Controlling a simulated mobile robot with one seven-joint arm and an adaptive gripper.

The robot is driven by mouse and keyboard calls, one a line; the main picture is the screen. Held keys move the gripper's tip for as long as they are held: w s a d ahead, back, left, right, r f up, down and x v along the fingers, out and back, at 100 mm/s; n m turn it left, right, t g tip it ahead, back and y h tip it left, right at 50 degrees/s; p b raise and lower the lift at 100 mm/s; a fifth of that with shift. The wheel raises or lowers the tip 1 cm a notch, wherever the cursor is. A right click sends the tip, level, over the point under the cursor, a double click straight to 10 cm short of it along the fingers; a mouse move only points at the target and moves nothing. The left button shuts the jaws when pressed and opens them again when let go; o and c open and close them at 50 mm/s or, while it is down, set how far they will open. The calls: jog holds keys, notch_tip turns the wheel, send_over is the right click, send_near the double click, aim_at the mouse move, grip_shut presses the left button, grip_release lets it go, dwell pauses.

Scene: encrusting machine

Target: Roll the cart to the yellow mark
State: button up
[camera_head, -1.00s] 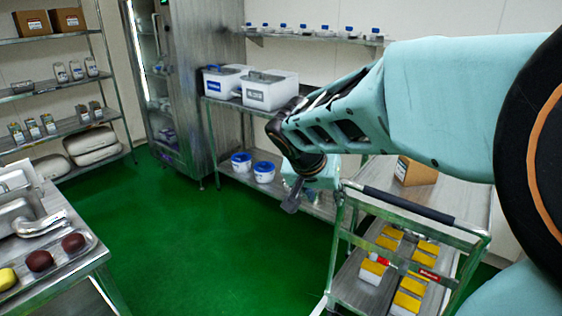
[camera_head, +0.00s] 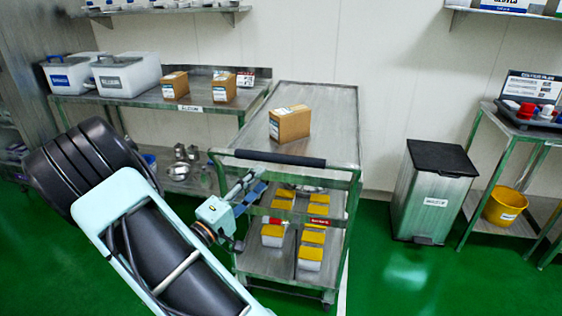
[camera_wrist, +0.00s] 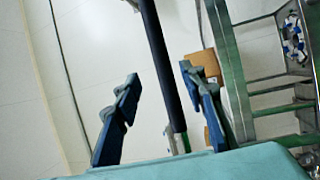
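The cart (camera_head: 352,178) is a grey metal trolley with green posts and a black push bar (camera_head: 268,158) at its near end. My gripper (camera_head: 252,188) is at the cart's near left corner, just below the bar in the head view. In the wrist view my gripper (camera_wrist: 160,72) has its two blue fingers apart, and the black bar (camera_wrist: 160,55) runs through the gap between them in the picture. Neither finger visibly presses on it; I cannot tell how deep the bar lies. No yellow floor mark shows in these views.
A cardboard box (camera_head: 290,124) stands on the cart top, and yellow-lidded tubs (camera_head: 311,251) sit on its lower shelf. A wall bench (camera_head: 150,97) is at the left. A bin (camera_head: 434,190) stands right of the cart. Green floor (camera_head: 400,280) is open in front of the bin.

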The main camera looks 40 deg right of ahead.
aim_at(277, 162)
jog(key=x, duration=1.1)
jog(key=shift+w+a+f, duration=0.1)
grip_shut()
